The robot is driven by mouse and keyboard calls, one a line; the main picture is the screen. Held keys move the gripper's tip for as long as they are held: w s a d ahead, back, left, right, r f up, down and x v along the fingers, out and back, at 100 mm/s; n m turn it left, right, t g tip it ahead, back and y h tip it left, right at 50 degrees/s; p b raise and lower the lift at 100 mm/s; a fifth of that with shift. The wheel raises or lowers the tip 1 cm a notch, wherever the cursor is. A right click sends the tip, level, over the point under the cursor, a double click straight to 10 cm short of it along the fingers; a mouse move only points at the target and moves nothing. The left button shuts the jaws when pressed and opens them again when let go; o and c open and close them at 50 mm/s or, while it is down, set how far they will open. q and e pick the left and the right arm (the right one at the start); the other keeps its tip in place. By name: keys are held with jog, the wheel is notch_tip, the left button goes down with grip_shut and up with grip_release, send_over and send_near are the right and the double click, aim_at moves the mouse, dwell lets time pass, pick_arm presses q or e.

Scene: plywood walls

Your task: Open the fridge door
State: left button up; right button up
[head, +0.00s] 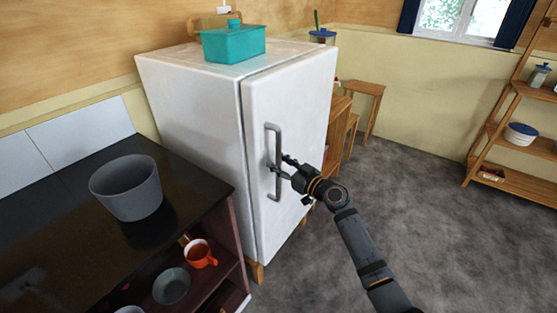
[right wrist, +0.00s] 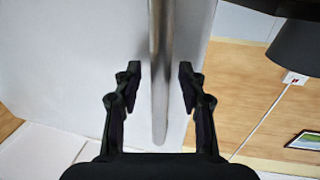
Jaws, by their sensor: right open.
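The white fridge (head: 190,105) stands against the wall with its door (head: 290,110) shut. A long grey vertical handle (head: 278,135) is on the left part of the door. My right gripper (head: 279,164) is open at the middle of the handle. In the right wrist view, the handle (right wrist: 159,110) runs between the two spread fingers of the right gripper (right wrist: 160,80), with a gap on each side. The fridge's white surface (right wrist: 90,50) lies behind it. I cannot make out my left gripper.
A dark counter (head: 60,235) with a grey pot (head: 128,190) stands left of the fridge, dishes on shelves below. A teal container (head: 233,45) sits on top of the fridge. The floor (head: 430,220) right of the door is clear; wooden shelves (head: 515,178) stand at far right.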

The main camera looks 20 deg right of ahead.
jog(key=shift+w+a, duration=0.15)
jog(key=shift+w, duration=0.1)
grip_shut()
jog(key=shift+f, duration=0.1)
